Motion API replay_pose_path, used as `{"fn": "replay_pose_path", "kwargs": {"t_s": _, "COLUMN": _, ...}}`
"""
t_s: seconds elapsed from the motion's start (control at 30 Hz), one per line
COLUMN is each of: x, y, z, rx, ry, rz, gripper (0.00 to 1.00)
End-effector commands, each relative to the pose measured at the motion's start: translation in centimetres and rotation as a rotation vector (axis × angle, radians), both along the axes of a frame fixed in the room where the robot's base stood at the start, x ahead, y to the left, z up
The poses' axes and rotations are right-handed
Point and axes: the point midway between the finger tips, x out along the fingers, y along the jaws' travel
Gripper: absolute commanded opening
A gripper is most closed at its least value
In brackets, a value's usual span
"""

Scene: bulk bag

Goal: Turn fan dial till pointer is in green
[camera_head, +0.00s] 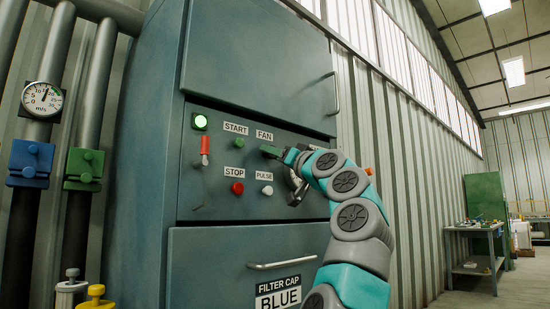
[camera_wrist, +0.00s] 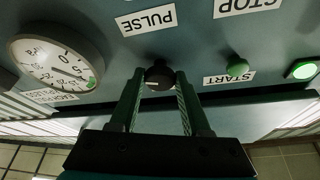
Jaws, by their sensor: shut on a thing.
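The fan dial (camera_wrist: 158,76) is a dark round knob on the grey-green control panel, under the FAN label (camera_head: 265,136). My gripper (camera_head: 272,152) reaches it from the right and is shut on it. In the wrist view the two fingers (camera_wrist: 158,84) stand on either side of the knob. A round white gauge marked m/s (camera_head: 42,100) is on the pipe at the left, with its needle pointing roughly upward; its green part is too small to read surely. A second gauge (camera_wrist: 58,64) with a green patch sits on the panel, mostly hidden by my arm in the head view.
The panel holds a green START button (camera_head: 239,143), a red STOP button (camera_head: 237,188), a white PULSE button (camera_head: 267,190), a red-handled switch (camera_head: 204,150) and a lit green lamp (camera_head: 200,121). A drawer handle (camera_head: 283,264) juts out below. A workbench (camera_head: 475,230) stands far right.

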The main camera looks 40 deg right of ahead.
Motion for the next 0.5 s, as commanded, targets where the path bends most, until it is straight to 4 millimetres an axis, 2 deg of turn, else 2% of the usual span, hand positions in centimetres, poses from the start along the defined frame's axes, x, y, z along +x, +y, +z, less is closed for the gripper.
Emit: {"fn": "replay_pose_path", "kwargs": {"t_s": 0.5, "x": 0.03, "y": 0.05, "z": -0.08, "rx": 0.115, "ry": 0.012, "rz": 0.000, "gripper": 0.00}}
